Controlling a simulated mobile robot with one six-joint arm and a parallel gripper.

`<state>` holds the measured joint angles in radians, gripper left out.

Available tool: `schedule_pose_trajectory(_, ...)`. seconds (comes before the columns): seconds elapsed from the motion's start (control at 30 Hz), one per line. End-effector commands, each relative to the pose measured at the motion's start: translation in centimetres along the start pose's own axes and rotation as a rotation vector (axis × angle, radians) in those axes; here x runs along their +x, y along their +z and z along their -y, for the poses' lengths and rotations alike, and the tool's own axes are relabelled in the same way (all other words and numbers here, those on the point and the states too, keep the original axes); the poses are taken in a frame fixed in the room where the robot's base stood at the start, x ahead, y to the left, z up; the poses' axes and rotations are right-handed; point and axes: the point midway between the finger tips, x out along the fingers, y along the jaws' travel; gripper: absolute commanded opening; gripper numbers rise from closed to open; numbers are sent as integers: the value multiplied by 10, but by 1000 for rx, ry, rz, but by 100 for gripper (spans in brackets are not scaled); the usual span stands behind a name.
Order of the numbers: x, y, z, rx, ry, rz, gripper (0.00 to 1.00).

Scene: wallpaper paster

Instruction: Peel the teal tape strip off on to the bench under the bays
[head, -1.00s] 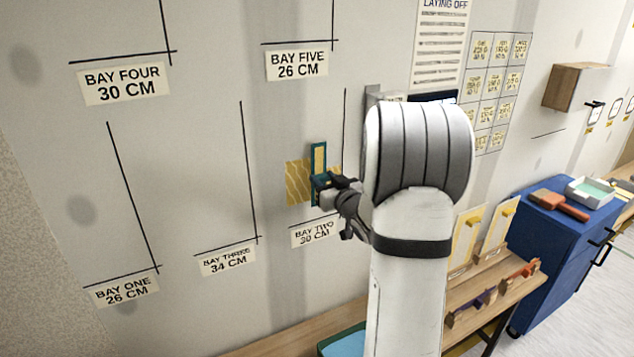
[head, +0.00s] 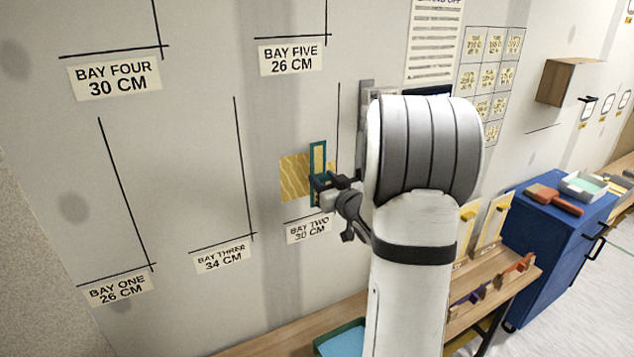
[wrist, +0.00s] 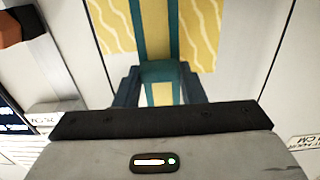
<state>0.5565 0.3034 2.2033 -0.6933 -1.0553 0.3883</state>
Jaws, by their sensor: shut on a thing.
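The teal tape strip (head: 318,160) is upright over a yellow patterned wallpaper piece (head: 292,178) on the wall, above the Bay Two label. It has teal edges and a yellow middle. My gripper (head: 322,184) is shut on the strip's lower part. In the wrist view the strip (wrist: 156,35) runs down between the fingers of my gripper (wrist: 160,88), with wallpaper (wrist: 198,30) on both sides. I cannot tell how much of the strip still touches the wall. The wooden bench (head: 283,336) runs below the bays, partly hidden by my arm.
A teal tray (head: 340,341) sits on the bench beside my arm. Upright boards (head: 490,225) and small tools (head: 515,273) are on the right part. A blue cabinet (head: 560,235) stands further right. The bench left of the tray looks clear.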

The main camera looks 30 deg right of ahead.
Motion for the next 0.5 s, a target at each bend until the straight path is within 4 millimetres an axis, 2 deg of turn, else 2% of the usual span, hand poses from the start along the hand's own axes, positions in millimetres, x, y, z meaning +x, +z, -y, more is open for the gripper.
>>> schedule_pose_trajectory(0.27,-2,0,0,0,1,-1,15)
schedule_pose_trajectory(0.5,-20,0,0,-1,1,-1,15)
